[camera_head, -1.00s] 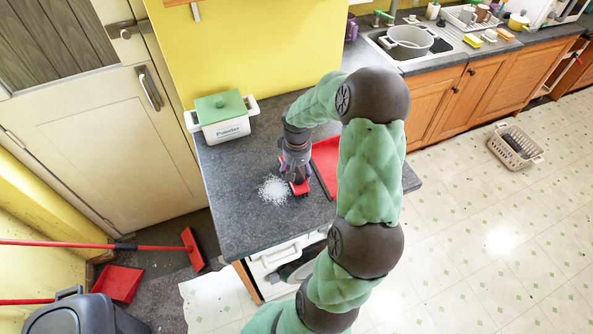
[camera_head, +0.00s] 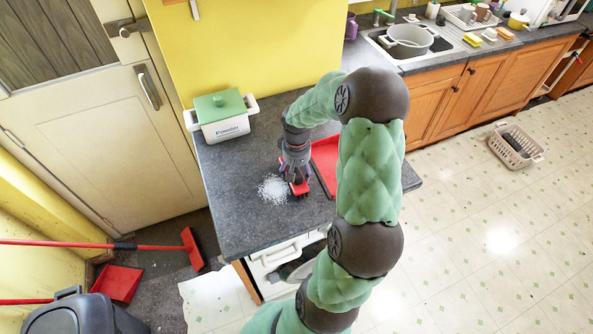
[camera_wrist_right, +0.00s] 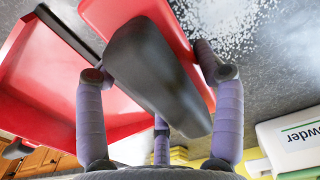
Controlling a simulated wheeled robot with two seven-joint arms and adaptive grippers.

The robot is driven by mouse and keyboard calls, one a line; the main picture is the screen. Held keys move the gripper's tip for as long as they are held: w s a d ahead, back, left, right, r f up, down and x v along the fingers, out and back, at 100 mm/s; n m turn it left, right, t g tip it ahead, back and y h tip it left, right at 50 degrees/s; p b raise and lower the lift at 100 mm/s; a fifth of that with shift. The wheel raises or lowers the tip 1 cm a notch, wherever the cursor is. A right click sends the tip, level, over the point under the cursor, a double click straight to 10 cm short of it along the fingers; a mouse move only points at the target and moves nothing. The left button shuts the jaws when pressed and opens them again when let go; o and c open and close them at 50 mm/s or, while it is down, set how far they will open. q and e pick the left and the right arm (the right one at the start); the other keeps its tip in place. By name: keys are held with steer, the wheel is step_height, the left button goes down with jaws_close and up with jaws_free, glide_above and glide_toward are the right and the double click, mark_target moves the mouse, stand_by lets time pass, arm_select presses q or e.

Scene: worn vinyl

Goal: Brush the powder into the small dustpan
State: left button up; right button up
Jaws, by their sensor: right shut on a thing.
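The white powder (camera_head: 273,190) lies in a loose scattered patch on the dark grey counter; it also shows at the top of the right wrist view (camera_wrist_right: 222,25). My right gripper (camera_head: 298,176) is shut on the black handle (camera_wrist_right: 155,75) of a small brush. The brush's red head (camera_head: 301,188) is down close to the counter at the right edge of the powder; whether it touches the surface I cannot tell. The small red dustpan (camera_head: 325,158) lies to the right of the brush, partly hidden behind my right arm. My left gripper is not in view.
A white powder tub with a green lid (camera_head: 221,116) stands at the counter's back left. A long-handled broom (camera_head: 192,249) and a larger red dustpan (camera_head: 117,283) are on the floor at left. The counter in front of the powder is clear.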

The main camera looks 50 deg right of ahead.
steer(key=shift+f+b, duration=0.4)
steer(key=shift+f, duration=0.15)
stand_by(0.8)
steer(key=shift+a, duration=0.1)
steer(key=shift+w+a, duration=0.6)
steer(key=shift+a, duration=0.3)
steer(key=shift+w+a, duration=0.55)
steer(key=shift+a, duration=0.3)
steer(key=shift+w+a+b, duration=0.3)
steer(key=shift+w+a, duration=0.25)
steer(key=shift+a, duration=0.4)
steer(key=shift+w+a+b, duration=0.25)
steer(key=shift+w+a, duration=0.3)
steer(key=shift+a, duration=0.35)
steer(key=shift+w+a+b, duration=0.15)
steer(key=shift+w+a, duration=0.45)
steer(key=shift+a, duration=0.35)
steer(key=shift+w+a+b, duration=0.15)
steer(key=shift+w+a, duration=0.4)
steer(key=shift+a, duration=0.35)
steer(key=shift+s+d, duration=0.6)
steer(key=shift+d, duration=0.35)
steer(key=shift+s+d, duration=0.6)
steer(key=shift+d, duration=0.3)
